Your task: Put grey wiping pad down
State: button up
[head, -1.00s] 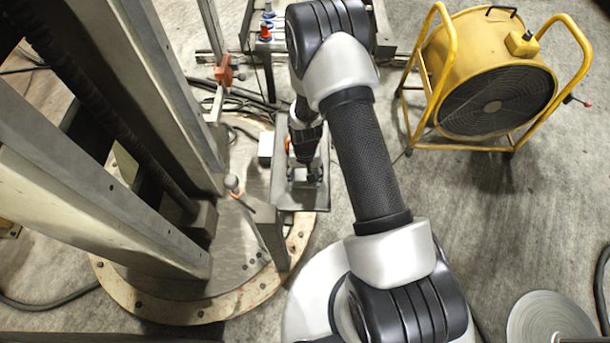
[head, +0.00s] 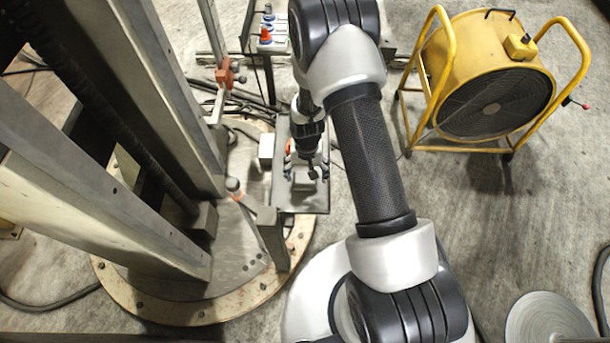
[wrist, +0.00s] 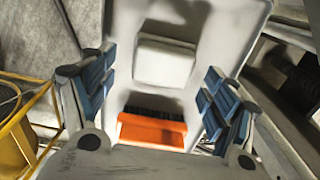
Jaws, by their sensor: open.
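The grey wiping pad (wrist: 165,62) is a pale block lying flat on the tray (wrist: 205,22) in the wrist view. In the head view the tray (head: 300,201) is a narrow grey shelf beside the column, and the pad on it is partly hidden by my gripper. My gripper (head: 311,172) is over the tray. In the wrist view its blue-padded fingers (wrist: 155,90) are spread wide, apart from the pad, with nothing held between them.
An orange brush (wrist: 152,132) with dark bristles lies on the tray near the pad. Steel column beams (head: 165,100) stand close on the left. A yellow fan (head: 490,80) stands at the right. A small stand (head: 265,45) with coloured items is behind the tray.

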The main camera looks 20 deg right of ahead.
notch_tip(320, 180, up, 13)
jog(key=p, duration=0.3)
notch_tip(320, 180, up, 12)
jog(key=t, duration=0.1)
send_over(308, 178)
jog(key=s+r+n+t, duration=0.2)
jog(key=s+r, duration=1)
jog(key=r, duration=0.5)
jog(key=s+r+n+t, duration=0.1)
jog(key=s+r, duration=0.2)
jog(key=s, duration=0.6)
jog(key=shift+a+n+t, duration=0.3)
jog(key=shift+a, duration=0.1)
jog(key=shift+r, duration=0.1)
notch_tip(308, 178, down, 3)
jog(key=b, duration=0.3)
